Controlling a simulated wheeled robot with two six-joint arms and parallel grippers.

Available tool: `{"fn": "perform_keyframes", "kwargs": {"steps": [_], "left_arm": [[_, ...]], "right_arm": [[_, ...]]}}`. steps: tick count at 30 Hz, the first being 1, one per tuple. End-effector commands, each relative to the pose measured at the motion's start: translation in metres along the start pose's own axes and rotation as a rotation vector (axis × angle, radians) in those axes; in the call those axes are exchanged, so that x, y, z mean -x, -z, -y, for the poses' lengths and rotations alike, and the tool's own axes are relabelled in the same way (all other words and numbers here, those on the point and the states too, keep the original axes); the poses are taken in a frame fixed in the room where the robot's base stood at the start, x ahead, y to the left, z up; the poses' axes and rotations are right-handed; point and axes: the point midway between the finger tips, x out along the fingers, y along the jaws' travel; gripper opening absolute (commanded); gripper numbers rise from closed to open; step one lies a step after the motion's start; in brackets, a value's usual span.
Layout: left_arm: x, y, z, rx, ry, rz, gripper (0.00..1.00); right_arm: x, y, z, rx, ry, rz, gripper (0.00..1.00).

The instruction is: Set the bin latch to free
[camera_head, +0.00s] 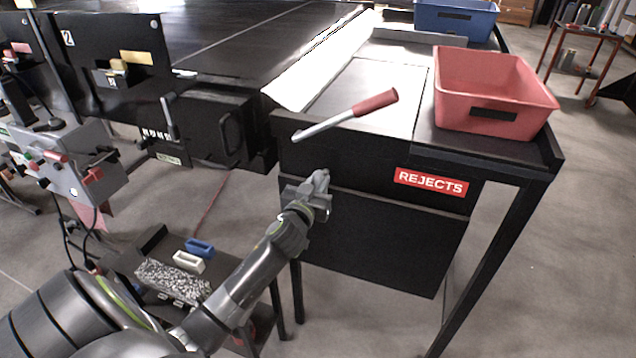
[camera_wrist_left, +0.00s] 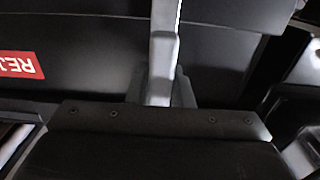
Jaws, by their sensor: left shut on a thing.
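My left gripper (camera_head: 318,190) is at the front of the black rejects cabinet, left of the red REJECTS label (camera_head: 431,182). In the left wrist view, its dark palm (camera_wrist_left: 160,140) fills the bottom, and its jaws are closed around an upright light grey bar (camera_wrist_left: 164,50), seemingly the bin latch. In the head view the gripper hides most of this bar, so its setting cannot be read. The black bin front (camera_head: 385,240) looks closed under the label.
A red bin (camera_head: 492,95) stands on the table's right end, a blue bin (camera_head: 455,18) behind it. A low cart (camera_head: 172,282) with small blocks is below my left arm. A grey control panel (camera_head: 65,160) stands at left.

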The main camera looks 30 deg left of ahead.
Motion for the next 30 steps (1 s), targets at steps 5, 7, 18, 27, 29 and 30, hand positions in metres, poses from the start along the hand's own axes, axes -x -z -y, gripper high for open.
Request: {"fn": "perform_keyframes", "kwargs": {"steps": [5, 7, 18, 27, 29, 30], "left_arm": [[0.000, 0.000, 0.000, 0.000, 0.000, 0.000, 0.00], [0.000, 0.000, 0.000, 0.001, 0.000, 0.001, 0.00], [0.000, -0.004, 0.001, 0.112, 0.000, -0.001, 0.00], [0.000, -0.006, 0.003, 0.364, -0.001, 0.000, 0.00], [0.000, -0.005, 0.003, 0.421, -0.001, -0.001, 0.00], [0.000, -0.006, 0.004, 0.460, 0.000, 0.000, 0.00]], "right_arm": [[0.000, 0.001, 0.000, 0.000, 0.000, -0.001, 0.36], [0.000, 0.001, 0.000, 0.000, 0.000, -0.001, 0.36], [-0.017, -0.001, 0.002, 0.000, 0.000, -0.001, 0.36], [-0.046, -0.004, 0.004, 0.000, 0.000, -0.001, 0.36], [-0.050, -0.005, 0.004, 0.000, 0.000, -0.001, 0.36], [-0.053, -0.005, 0.005, 0.000, 0.000, -0.001, 0.36]]}}
